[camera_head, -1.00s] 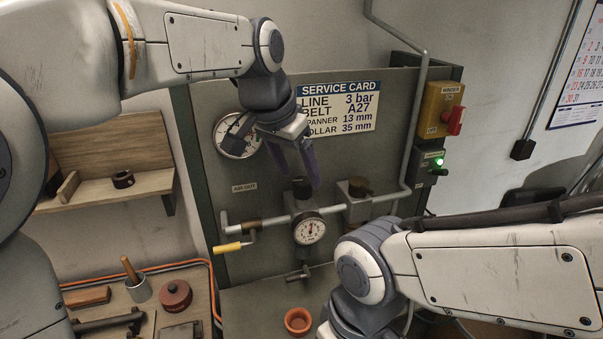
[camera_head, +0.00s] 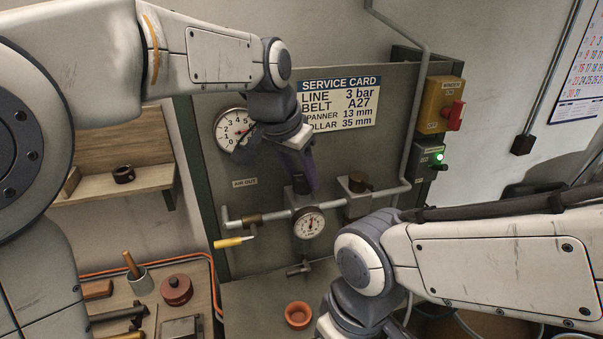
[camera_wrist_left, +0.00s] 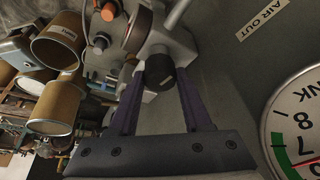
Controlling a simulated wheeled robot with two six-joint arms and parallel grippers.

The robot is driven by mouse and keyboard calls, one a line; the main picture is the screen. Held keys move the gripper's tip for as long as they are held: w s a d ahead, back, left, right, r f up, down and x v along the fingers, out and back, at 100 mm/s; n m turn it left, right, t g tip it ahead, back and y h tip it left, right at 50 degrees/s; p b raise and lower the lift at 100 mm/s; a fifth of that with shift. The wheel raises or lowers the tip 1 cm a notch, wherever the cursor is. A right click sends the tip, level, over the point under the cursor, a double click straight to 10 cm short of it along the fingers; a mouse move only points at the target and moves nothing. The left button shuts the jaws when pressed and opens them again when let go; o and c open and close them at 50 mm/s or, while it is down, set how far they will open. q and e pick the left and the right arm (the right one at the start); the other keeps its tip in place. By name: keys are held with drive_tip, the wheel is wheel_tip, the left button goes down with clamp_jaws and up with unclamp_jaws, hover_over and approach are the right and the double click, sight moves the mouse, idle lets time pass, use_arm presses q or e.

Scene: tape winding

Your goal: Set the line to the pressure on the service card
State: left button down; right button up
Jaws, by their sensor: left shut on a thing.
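The service card (camera_head: 339,105) on the grey panel reads LINE 3 bar. The small line gauge (camera_head: 308,223) hangs on the grey pipe; its needle points roughly upward, but its numbers are too small to read. Above it is the dark regulator knob, partly hidden by my left gripper (camera_head: 304,187) in the head view. The wrist view shows the knob (camera_wrist_left: 160,73) between the fingertips of that gripper (camera_wrist_left: 160,80), which is shut on it. My right arm is at the lower right; its gripper is not in view.
A large tank gauge (camera_head: 233,128) sits left of my left wrist.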

use_arm(q)
drive_tip(key=shift+d+n+t+y, duration=0.1)
drive_tip(key=shift+n+t+y, duration=0.3)
drive_tip(key=shift+n, duration=1.05)
drive_tip(key=shift+d+n+t+y, duration=0.1)
drive_tip(key=shift+n+y, duration=0.5)
drive_tip(key=shift+n, duration=1.15)
drive_tip(key=shift+c, duration=1.7)
unclamp_jaws()
drive_tip(key=shift+r, duration=0.1)
drive_tip(key=v, duration=1)
drive_tip(key=shift+r+b, duration=0.2)
drive_tip(key=shift+b, duration=0.25)
